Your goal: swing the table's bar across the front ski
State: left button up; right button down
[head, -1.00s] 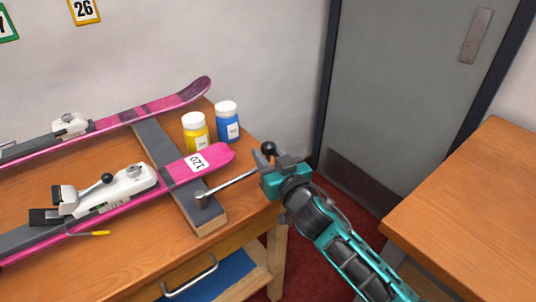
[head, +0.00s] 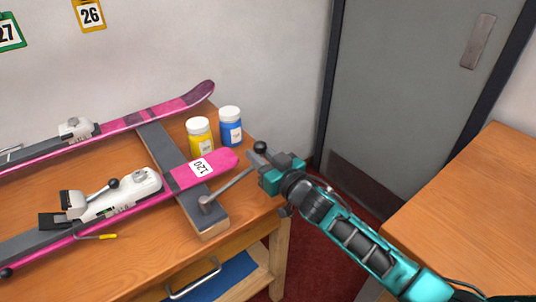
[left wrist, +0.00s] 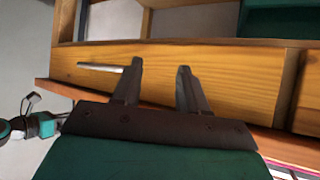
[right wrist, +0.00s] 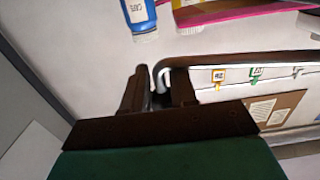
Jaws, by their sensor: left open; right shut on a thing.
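The front ski (head: 183,177) is pink and grey with a "120" label, and lies along the table (head: 160,246) over a grey-topped crosspiece (head: 181,190). The table's grey metal bar (head: 229,185) runs from a pivot on the crosspiece's near end to a black knob (head: 260,147). The bar lies to the right of the ski's tip and does not cross it. My right gripper (head: 262,166) is shut on the bar just short of the knob; its fingers also show in the right wrist view (right wrist: 158,88). My left gripper (left wrist: 158,75) is open and empty before a wooden front.
A second pink ski (head: 180,102) lies behind. A yellow bottle (head: 200,137) and a blue bottle (head: 231,127) stand beyond the front ski's tip. Another wooden table (head: 480,205) is at the right, with floor between. A drawer handle (head: 195,281) sticks out in front.

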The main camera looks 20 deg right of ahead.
jog(key=shift+w+a+r+n+y, duration=0.4)
jog(key=shift+w+r+y, duration=0.1)
jog(key=shift+y, duration=0.2)
jog(key=c, duration=1.1)
grip_release()
jog(key=shift+d+r, duration=0.1)
jog(key=shift+o, duration=1.1)
jog(key=shift+s, duration=0.1)
jog(key=shift+f, duration=0.25)
jog(key=v, duration=1.3)
jog(key=shift+r+p, duration=0.2)
jog(key=shift+p, duration=0.15)
